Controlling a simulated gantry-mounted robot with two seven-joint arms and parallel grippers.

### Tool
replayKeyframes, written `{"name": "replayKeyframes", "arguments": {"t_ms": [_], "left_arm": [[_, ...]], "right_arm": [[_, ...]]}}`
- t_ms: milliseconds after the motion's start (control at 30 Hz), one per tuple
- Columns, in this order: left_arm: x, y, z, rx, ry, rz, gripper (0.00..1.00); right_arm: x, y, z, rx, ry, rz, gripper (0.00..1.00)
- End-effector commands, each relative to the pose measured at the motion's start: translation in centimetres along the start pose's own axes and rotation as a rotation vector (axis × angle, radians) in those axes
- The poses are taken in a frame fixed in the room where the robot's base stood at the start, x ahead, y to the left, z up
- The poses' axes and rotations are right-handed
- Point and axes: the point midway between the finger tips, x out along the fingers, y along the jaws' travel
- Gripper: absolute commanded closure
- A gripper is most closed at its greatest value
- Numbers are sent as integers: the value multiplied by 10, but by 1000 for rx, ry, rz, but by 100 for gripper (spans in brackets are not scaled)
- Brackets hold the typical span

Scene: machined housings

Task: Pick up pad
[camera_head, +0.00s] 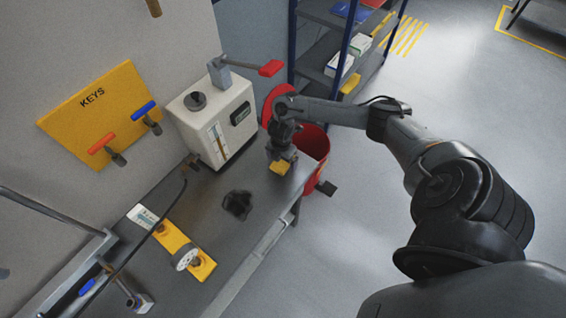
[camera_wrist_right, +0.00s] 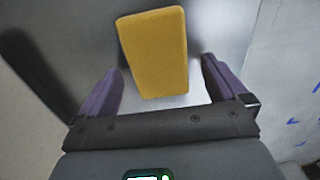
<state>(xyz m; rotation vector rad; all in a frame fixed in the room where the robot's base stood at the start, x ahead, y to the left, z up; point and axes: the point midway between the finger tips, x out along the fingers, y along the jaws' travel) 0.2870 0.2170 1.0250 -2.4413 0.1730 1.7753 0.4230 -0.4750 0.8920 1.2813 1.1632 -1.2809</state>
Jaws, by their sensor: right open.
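The pad (camera_head: 279,167) is a small yellow block near the right edge of the grey bench. In the right wrist view the pad (camera_wrist_right: 154,52) shows as a yellow rounded rectangle just ahead of the jaws, roughly centred between them. My right gripper (camera_head: 281,158) is right over or beside the pad in the head view and hides part of its surroundings. In the right wrist view my right gripper (camera_wrist_right: 163,84) is open, with a purple finger on each side and nothing held. I cannot tell whether the fingertips reach down beside the pad. My left gripper is not in view.
A white machine (camera_head: 213,122) with a gauge stands close behind my right gripper. A red bin (camera_head: 316,146) stands beyond the bench edge. A dark lump (camera_head: 237,204) and a yellow plate with fittings (camera_head: 181,248) lie on the bench (camera_head: 222,247). A yellow key board (camera_head: 97,113) hangs on the wall.

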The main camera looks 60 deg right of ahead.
Motion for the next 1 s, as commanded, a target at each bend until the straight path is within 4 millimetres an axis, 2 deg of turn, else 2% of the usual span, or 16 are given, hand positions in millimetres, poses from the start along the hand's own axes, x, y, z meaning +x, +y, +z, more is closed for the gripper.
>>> {"name": "replayKeyframes", "arguments": {"t_ms": [100, 367, 733, 1000], "left_arm": [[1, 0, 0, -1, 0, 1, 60], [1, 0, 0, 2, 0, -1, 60], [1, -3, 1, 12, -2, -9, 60], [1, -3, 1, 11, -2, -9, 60]], "right_arm": [[7, 0, 1, 2, -1, 0, 1], [7, 0, 0, 0, -2, 1, 3], [7, 0, 0, 0, -1, 1, 59], [6, 0, 0, 0, -1, 1, 61]]}}
